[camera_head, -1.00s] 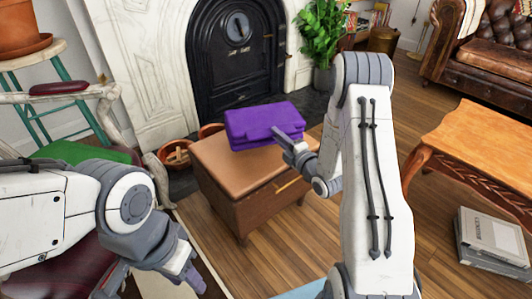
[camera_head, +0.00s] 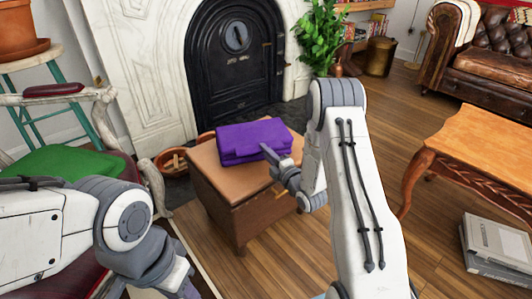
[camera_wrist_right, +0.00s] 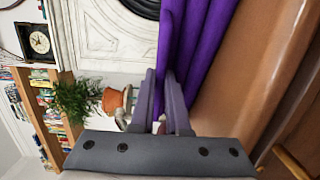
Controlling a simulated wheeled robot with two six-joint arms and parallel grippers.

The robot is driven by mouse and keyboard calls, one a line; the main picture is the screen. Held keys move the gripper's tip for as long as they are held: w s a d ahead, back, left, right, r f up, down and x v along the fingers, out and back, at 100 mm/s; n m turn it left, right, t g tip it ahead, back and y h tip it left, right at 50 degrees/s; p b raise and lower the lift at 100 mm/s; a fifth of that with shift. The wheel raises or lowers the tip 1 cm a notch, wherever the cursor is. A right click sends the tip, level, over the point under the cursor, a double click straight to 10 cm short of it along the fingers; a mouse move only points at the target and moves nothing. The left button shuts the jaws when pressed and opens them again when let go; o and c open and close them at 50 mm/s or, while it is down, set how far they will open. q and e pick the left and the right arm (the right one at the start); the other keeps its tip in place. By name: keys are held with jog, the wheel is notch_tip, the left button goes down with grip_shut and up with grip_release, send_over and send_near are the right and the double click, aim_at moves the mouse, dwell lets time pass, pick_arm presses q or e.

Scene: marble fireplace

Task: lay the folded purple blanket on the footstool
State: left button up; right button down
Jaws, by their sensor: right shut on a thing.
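The folded purple blanket (camera_head: 252,138) is at the top of the footstool (camera_head: 212,178), which has a brown leather top and wooden sides. The blanket is over the back and right part of the top, roughly level. My right gripper (camera_head: 272,157) is shut on its near edge. In the right wrist view the fingers (camera_wrist_right: 162,85) pinch the purple cloth (camera_wrist_right: 178,50), close beside the leather surface (camera_wrist_right: 245,70); I cannot tell whether the whole underside touches it. My left gripper (camera_head: 175,287) hangs at the lower left, partly cut off, with its jaw opening unclear.
A chair with a green cushion (camera_head: 70,162) stands at the left. Baskets (camera_head: 172,161) lie by the black fireplace door (camera_head: 235,65) behind the footstool. Bare floor lies between.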

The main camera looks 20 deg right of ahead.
jog(key=c, duration=0.9)
grip_release()
jog(key=shift+f, duration=0.1)
